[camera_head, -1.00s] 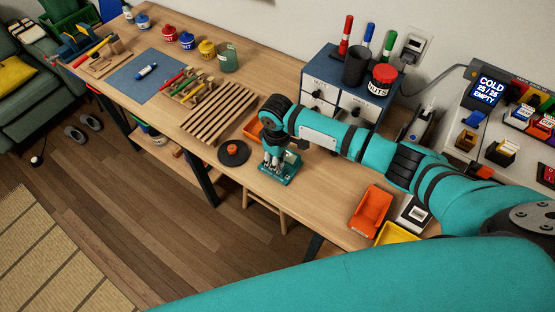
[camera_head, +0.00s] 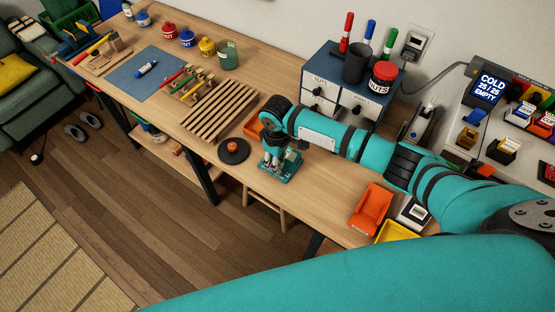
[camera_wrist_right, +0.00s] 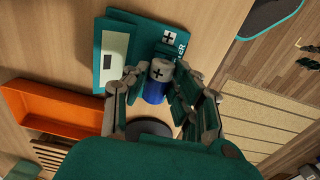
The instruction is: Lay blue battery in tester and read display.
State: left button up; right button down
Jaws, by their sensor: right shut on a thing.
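The blue battery (camera_wrist_right: 154,92) has a grey end with a plus mark, seen in the right wrist view. My right gripper (camera_wrist_right: 157,78) is shut around it. The teal tester (camera_wrist_right: 128,24) lies just beyond the fingertips, with a pale display panel (camera_wrist_right: 116,53) and a plus mark. I cannot read anything on that panel. In the head view, my right gripper (camera_head: 274,157) points down over the tester (camera_head: 284,175) and hides part of it and the battery. Whether the battery touches the tester I cannot tell. My left gripper is not in view.
An orange bin (camera_head: 371,207) and yellow bin (camera_head: 394,232) stand to the right. A slatted wooden rack (camera_head: 220,110) and drawer unit (camera_head: 350,95) are behind. The bench's front edge is close.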

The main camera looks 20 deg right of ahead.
jog(key=shift+f, duration=0.25)
jog(key=shift+f, duration=0.35)
jog(key=shift+f, duration=0.1)
jog(key=shift+d, duration=0.1)
dwell(0.5)
jog(key=c, duration=1)
grip_release()
jog(key=shift+c, duration=0.2)
